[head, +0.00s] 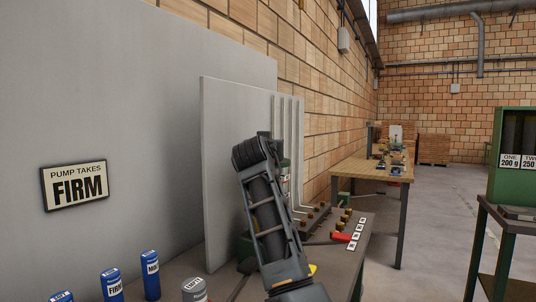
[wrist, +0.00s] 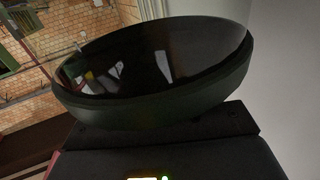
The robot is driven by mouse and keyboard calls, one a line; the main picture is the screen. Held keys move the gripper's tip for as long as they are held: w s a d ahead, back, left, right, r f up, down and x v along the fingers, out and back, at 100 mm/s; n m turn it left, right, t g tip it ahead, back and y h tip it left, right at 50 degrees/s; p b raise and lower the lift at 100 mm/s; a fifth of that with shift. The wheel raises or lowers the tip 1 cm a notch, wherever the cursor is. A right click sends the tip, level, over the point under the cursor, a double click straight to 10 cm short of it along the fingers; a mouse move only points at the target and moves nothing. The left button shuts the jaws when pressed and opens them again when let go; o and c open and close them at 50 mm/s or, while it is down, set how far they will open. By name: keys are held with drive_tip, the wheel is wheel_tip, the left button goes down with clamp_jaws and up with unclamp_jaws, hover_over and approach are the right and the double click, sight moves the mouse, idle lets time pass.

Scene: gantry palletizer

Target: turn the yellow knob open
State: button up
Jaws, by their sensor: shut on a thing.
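My arm rises through the middle of the head view, and its end is hidden there; I cannot make out any fingertips. A small yellow piece (head: 312,269) shows at the right edge of my arm, low on the bench; most of it is covered and I cannot tell whether it is the yellow knob. The wrist view is filled by a large dark, glossy round thing (wrist: 160,65) above a dark block (wrist: 165,130). No yellow knob is clear in the wrist view, and what lies between my jaws is hidden.
The bench (head: 358,232) holds a red handle (head: 341,237), several brass-coloured fittings and white labels. Blue containers (head: 151,274) stand at the lower left. A grey panel (head: 225,170) stands behind my arm, left of a wooden table (head: 360,168). A "PUMP TAKES FIRM" sign (head: 75,185) hangs left.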

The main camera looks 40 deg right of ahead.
drive_tip(key=shift+f+m+g+h+b, duration=0.1)
drive_tip(key=shift+m+g+h+b, duration=0.4)
drive_tip(key=shift+g, duration=0.1)
drive_tip(key=o, duration=1)
drive_tip(key=b+v, duration=0.1)
drive_tip(key=v, duration=0.6)
drive_tip(key=shift+s+a, duration=0.25)
drive_tip(key=shift+a, duration=0.1)
